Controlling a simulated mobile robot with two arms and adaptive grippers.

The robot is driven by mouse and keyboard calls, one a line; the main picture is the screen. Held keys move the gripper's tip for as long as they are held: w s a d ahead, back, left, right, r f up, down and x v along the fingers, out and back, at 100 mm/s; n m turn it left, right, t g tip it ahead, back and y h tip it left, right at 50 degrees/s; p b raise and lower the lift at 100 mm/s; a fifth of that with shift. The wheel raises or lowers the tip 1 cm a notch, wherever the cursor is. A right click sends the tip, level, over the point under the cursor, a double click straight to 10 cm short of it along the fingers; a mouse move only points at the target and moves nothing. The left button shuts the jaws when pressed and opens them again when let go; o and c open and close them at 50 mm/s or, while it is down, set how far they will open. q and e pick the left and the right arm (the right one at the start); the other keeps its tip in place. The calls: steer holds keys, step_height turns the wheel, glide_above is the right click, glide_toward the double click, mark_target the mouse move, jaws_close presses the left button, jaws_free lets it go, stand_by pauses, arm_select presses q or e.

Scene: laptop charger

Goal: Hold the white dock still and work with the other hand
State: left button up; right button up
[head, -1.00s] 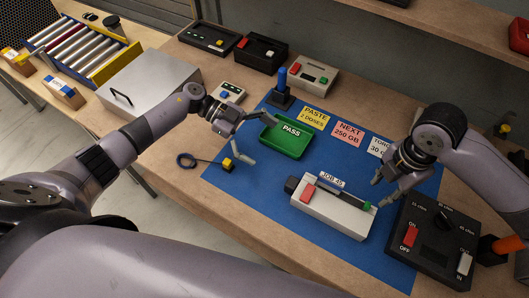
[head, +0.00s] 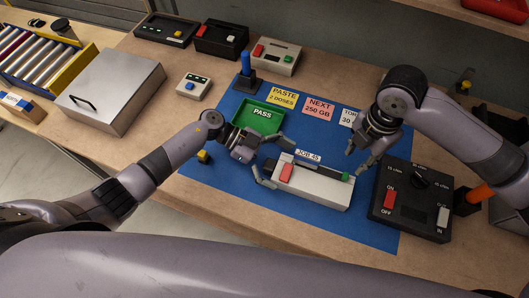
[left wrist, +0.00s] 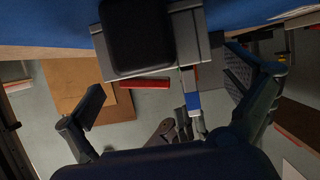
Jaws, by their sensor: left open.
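The white dock (head: 322,192) lies on the blue mat, with a red slider (head: 287,173), a dark slot along its top, a small green part at its right end and a "JOB 45" label (head: 307,155) behind. My left gripper (head: 273,162) is open at the dock's left end, its fingers spread to either side of that end; contact cannot be told. In the left wrist view the dock's end with a black block (left wrist: 137,38) shows between the open fingers (left wrist: 165,92). My right gripper (head: 362,155) is open and empty above the dock's right rear.
A green PASS tray (head: 258,117) sits behind my left gripper. A dark switch box (head: 411,205) stands right of the dock. A blue-handled stamp (head: 245,70), cards and small boxes lie further back. A yellow knob (head: 203,156) is by my left arm.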

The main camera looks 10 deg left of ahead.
mark_target(293, 171)
arm_select(q)
steer(key=shift+x, duration=1.9)
steer(key=shift+c, duration=0.2)
steer(key=c, duration=1.4)
steer(key=shift+c, duration=0.2)
